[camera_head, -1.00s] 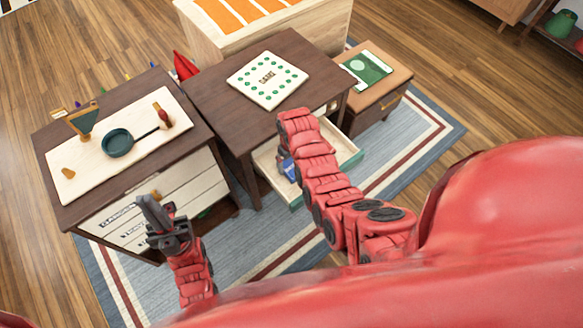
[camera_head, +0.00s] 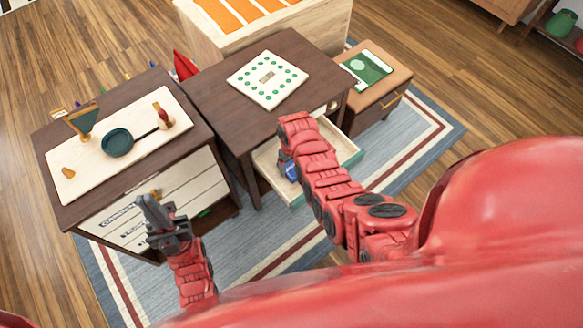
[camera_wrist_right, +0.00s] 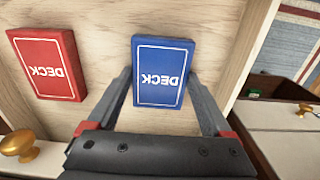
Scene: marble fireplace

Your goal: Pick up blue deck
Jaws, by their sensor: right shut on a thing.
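The blue deck (camera_wrist_right: 160,72) stands out in the right wrist view, lettered DECK and upside down there. A small blue part of it (camera_head: 292,171) shows in the head view, inside the open drawer (camera_head: 353,160). My right gripper (camera_wrist_right: 160,80) is shut on the blue deck, with one finger along each side. In the head view, my right arm hides most of this gripper. My left gripper (camera_head: 156,208) is in front of the left cabinet, away from the deck. Its jaw opening is unclear.
A red deck (camera_wrist_right: 48,62) lies left of the blue deck in the right wrist view. The drawer's walls surround both. The dark table (camera_head: 215,90) bears a game board (camera_head: 268,78). The left cabinet (camera_head: 95,212) bears a pan (camera_head: 117,142). Clear rug lies in front.

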